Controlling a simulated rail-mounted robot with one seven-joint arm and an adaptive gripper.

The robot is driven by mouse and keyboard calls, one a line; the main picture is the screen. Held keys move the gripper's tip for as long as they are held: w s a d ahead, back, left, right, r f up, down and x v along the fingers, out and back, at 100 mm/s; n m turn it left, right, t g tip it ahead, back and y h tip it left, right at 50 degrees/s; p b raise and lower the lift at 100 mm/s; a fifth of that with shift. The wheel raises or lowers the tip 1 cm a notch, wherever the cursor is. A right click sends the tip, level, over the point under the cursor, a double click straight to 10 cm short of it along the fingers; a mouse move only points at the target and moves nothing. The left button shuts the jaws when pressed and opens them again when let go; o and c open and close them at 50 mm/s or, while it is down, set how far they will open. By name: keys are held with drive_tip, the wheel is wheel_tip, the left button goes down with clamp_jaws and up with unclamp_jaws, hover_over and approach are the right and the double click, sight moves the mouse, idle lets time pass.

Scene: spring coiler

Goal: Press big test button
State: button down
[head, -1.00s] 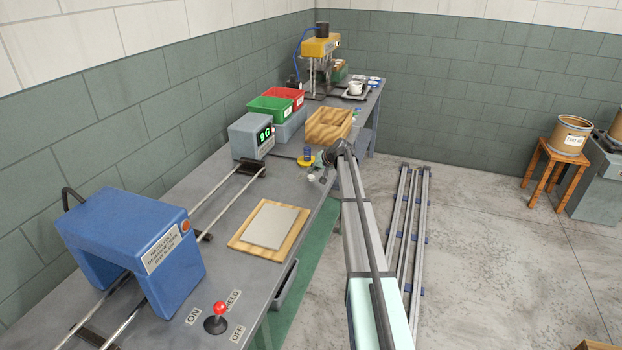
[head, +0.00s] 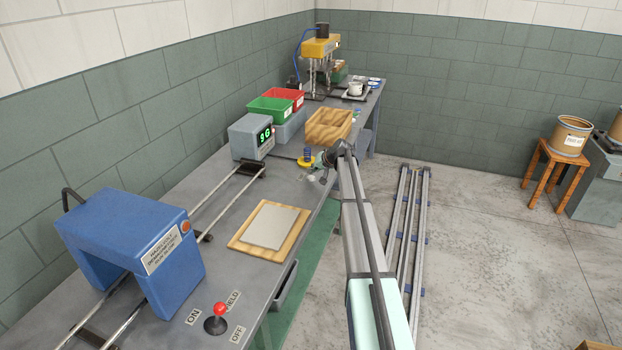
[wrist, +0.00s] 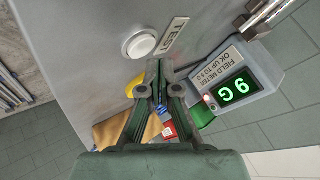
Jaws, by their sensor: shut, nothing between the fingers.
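The big test button is a round white button (wrist: 141,44) on the grey bench, beside a TEST label (wrist: 174,34) in the wrist view. In the head view it is small and lies close to my gripper, partly hard to make out. My gripper (wrist: 158,66) is shut and empty in the wrist view, its tips pointing towards the bench just beside the button. I cannot tell the exact gap between tips and button. In the head view my gripper (head: 318,160) is over the bench's front edge area.
A grey field meter (head: 249,137) reading 9G stands behind, near rails. A yellow-and-blue item (head: 307,157) sits close to my gripper. A wooden tray (head: 329,125) lies beyond. A blue coil housing (head: 130,245) and a red-knobbed lever (head: 219,312) are at the near end.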

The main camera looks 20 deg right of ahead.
sight(312, 177)
drive_tip(key=shift+f, duration=0.1)
drive_tip(key=shift+f+b, duration=0.35)
drive_tip(key=shift+b, duration=0.05)
drive_tip(key=shift+f+b, duration=0.35)
drive_tip(key=shift+f, duration=0.05)
idle(0.7)
drive_tip(key=shift+r, duration=0.85)
drive_tip(key=shift+r+p, duration=0.8)
drive_tip(key=shift+r, duration=1.7)
